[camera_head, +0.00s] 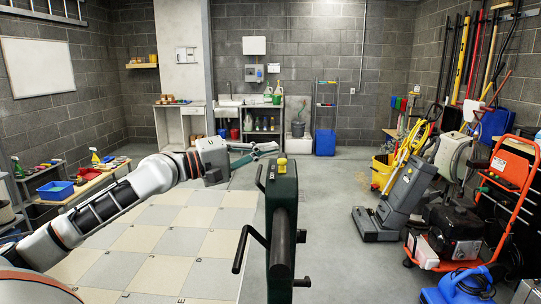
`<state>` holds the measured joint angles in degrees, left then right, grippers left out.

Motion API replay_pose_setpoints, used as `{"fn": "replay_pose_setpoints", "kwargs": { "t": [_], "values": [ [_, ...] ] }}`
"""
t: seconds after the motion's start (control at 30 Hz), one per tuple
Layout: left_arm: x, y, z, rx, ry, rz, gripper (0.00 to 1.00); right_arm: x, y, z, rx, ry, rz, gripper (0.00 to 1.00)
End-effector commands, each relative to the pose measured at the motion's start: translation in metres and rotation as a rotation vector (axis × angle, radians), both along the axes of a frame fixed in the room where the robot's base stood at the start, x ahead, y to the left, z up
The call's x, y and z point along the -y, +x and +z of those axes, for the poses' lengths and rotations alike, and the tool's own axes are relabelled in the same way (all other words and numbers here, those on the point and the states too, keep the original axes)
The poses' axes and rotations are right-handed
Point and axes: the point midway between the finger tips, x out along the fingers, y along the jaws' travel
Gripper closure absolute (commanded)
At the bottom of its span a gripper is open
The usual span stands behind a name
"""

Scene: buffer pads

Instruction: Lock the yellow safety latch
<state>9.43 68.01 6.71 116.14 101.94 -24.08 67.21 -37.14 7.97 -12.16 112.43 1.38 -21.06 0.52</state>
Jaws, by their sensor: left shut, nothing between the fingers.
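A small yellow latch (281,163) sits on top of a dark green upright housing (281,190) in the centre. The housing carries black handle bars below it. My left arm reaches in from the left, and my left gripper (270,148) points right, with its fingertips just above and to the left of the yellow latch in the picture. The fingers look closed and hold nothing. Whether they touch the latch cannot be told from this one view. My right gripper is out of view.
Pale floor tiles (160,240) lie left of the green machine. A grey floor machine (392,205) and an orange trolley (520,170) stand at the right. A low bench with a blue tray (55,190) is at the left. Open grey floor lies right of the machine.

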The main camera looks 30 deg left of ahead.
Motion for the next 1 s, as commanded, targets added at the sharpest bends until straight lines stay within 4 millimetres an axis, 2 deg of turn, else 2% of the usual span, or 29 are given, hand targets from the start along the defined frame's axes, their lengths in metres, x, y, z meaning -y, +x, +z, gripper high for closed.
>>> {"fn": "replay_pose_setpoints", "kwargs": {
  "t": [0.07,0.5,1.0],
  "values": [
    [0.002,0.004,0.002,0.003,0.001,0.0,1.0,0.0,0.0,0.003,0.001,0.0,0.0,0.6],
    [0.025,-0.022,-0.006,0.0,0.0,-0.003,1.0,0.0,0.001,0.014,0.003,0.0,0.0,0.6],
    [0.028,-0.026,-0.008,0.0,0.001,-0.001,1.0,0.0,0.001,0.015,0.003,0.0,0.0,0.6]
  ]
}}
